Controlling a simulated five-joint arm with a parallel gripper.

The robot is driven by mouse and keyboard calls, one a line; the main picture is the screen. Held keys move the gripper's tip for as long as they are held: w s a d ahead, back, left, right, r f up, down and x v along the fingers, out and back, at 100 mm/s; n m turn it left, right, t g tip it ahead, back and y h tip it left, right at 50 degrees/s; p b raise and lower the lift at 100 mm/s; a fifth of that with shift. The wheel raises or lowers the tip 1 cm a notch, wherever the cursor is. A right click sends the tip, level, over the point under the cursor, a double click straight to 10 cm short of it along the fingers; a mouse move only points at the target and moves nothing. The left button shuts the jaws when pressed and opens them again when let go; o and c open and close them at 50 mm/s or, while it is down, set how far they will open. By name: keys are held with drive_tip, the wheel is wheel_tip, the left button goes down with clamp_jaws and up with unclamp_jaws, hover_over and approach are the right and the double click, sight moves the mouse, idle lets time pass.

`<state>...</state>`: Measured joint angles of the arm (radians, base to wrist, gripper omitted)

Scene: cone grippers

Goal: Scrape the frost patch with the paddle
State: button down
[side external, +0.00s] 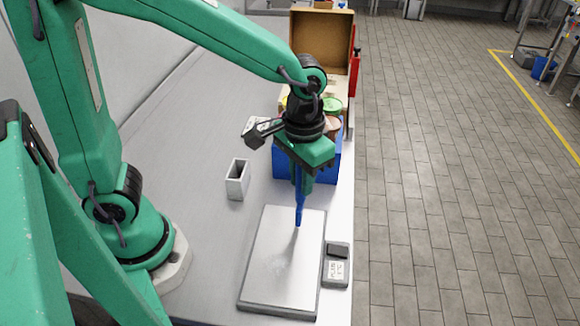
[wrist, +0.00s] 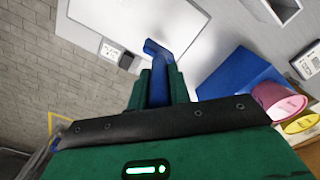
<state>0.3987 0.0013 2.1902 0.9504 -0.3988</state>
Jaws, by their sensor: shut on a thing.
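My gripper (side external: 301,180) is shut on the blue paddle (side external: 299,213) and points down over the far part of the pale grey plate (side external: 262,283). The paddle hangs below the fingers with its lower end at or just above the plate; I cannot tell if it touches. A faint whitish frost patch (side external: 279,266) shows on the plate, nearer the camera than the paddle. In the wrist view the paddle (wrist: 158,70) stands out between the green fingers, its bent end toward the plate (wrist: 185,22). The frost is not clear there.
A small grey unit with a label (side external: 336,270) sits right of the plate, near the table edge. A grey open holder (side external: 237,181) stands at left. A blue bin (side external: 327,169) with tubs and an open cardboard box (side external: 321,40) stand behind. The table at left is mostly clear.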

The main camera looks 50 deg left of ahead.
drive_tip(key=shift+r, duration=2.15)
drive_tip(key=shift+s+d, duration=0.1)
drive_tip(key=shift+s, duration=0.05)
drive_tip(key=s+d+n, duration=0.2)
drive_tip(key=s+n, duration=0.6)
drive_tip(key=n, duration=0.1)
drive_tip(key=shift+d, duration=0.4)
drive_tip(key=shift+s+f, duration=0.1)
drive_tip(key=shift+f, duration=0.1)
